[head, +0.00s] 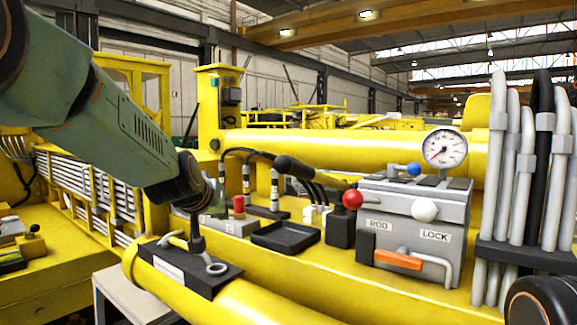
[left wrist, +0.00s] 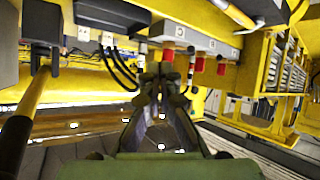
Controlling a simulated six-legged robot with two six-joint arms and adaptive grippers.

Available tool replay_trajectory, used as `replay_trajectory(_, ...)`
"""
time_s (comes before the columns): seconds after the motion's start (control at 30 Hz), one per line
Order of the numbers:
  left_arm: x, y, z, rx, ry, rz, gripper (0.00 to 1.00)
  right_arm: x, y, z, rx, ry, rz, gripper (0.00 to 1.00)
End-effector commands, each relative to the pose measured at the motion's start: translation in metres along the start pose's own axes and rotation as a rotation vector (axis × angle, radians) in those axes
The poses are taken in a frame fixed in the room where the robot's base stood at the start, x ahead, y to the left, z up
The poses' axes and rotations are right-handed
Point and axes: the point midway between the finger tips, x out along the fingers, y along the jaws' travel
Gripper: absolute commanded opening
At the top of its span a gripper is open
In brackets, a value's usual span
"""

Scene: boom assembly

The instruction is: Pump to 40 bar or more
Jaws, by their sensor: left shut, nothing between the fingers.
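The pump lever (head: 325,174) is a yellow bar with a black grip, sloping up to the left from a black block (head: 341,228). It also shows in the left wrist view (left wrist: 36,105) at the left. The round white pressure gauge (head: 445,148) stands on the grey valve box (head: 415,210); its reading is too small to tell. My left gripper (head: 214,208) is left of the lever, apart from it, partly hidden by its wrist. In the left wrist view its fingers (left wrist: 163,82) are shut and empty. My right gripper is not in view.
The box carries a red ball knob (head: 353,199), a white ball knob (head: 424,210), a blue knob (head: 414,169) and an orange handle (head: 398,260). A black tray (head: 286,236) and a red-capped fitting (head: 239,204) lie near the gripper. Upright hoses (head: 526,165) stand at right.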

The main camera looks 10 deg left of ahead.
Motion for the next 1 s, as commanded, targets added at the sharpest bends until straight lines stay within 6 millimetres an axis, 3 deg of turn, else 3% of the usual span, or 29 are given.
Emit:
replay_trajectory(0.03, -0.013, 0.009, -0.030, -0.001, 0.028, 0.023, 0.00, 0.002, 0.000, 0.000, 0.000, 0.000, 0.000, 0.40)
replay_trajectory(0.2, -0.059, 0.039, -0.103, 0.008, 0.068, 0.111, 0.00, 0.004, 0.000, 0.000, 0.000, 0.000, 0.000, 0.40)
replay_trajectory(0.4, -0.115, 0.075, -0.158, 0.048, 0.071, 0.233, 0.00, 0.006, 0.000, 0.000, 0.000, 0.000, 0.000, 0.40)
replay_trajectory(0.53, -0.140, 0.097, -0.171, 0.093, 0.036, 0.316, 0.00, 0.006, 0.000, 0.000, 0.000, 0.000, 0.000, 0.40)
replay_trajectory(0.7, -0.162, 0.118, -0.170, 0.156, -0.030, 0.411, 0.00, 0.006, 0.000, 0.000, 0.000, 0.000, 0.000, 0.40)
replay_trajectory(1.0, -0.172, 0.128, -0.148, 0.229, -0.122, 0.480, 0.00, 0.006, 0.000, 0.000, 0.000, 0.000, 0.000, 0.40)
